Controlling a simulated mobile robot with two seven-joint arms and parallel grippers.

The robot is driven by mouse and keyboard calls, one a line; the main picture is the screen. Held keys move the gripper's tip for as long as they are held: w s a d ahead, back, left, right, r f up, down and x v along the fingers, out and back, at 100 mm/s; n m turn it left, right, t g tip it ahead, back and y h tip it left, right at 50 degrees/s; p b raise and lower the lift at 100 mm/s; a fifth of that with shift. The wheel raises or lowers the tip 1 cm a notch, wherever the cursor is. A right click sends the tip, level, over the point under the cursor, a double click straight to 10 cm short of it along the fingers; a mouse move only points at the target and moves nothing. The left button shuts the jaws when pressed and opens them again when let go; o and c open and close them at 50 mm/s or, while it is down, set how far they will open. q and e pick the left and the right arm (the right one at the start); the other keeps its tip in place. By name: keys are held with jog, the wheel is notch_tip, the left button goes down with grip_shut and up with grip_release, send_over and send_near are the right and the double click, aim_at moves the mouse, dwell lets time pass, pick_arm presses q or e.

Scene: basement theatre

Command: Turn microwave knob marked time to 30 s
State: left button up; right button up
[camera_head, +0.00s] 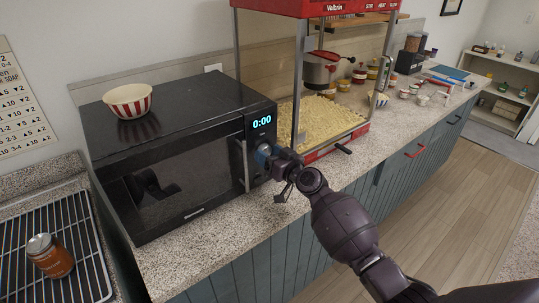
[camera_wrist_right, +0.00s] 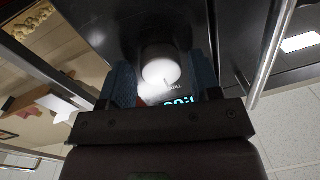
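The black microwave (camera_head: 180,165) stands on the speckled counter with its door shut, and its display (camera_head: 262,122) reads 0:00. In the wrist view a round pale knob (camera_wrist_right: 161,66) sits on the dark control panel, with a small label beside it that is too blurred to read surely. My right gripper (camera_head: 264,155) is at the control panel, right of the door handle. In the wrist view its two blue fingers stand apart on either side of the knob, with narrow gaps showing. In the head view the gripper hides much of the knob area. My left gripper is out of view.
The vertical door handle (camera_head: 244,165) is close left of my right gripper. A red popcorn machine (camera_head: 330,150) stands just right of the microwave. A striped bowl (camera_head: 128,100) sits on top of the microwave. A can (camera_head: 50,256) stands on a rack at the left.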

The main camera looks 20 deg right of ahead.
jog(key=c, duration=0.7)
jog(key=shift+o, duration=0.2)
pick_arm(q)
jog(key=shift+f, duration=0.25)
pick_arm(e)
jog(key=shift+m, duration=0.4)
pick_arm(q)
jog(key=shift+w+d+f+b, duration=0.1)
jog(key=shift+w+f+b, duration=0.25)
jog(key=shift+b, duration=0.65)
pick_arm(e)
jog(key=shift+a+m, duration=0.1)
jog(key=shift+m, duration=2.5)
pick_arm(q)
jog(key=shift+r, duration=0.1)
pick_arm(e)
jog(key=shift+t, duration=0.3)
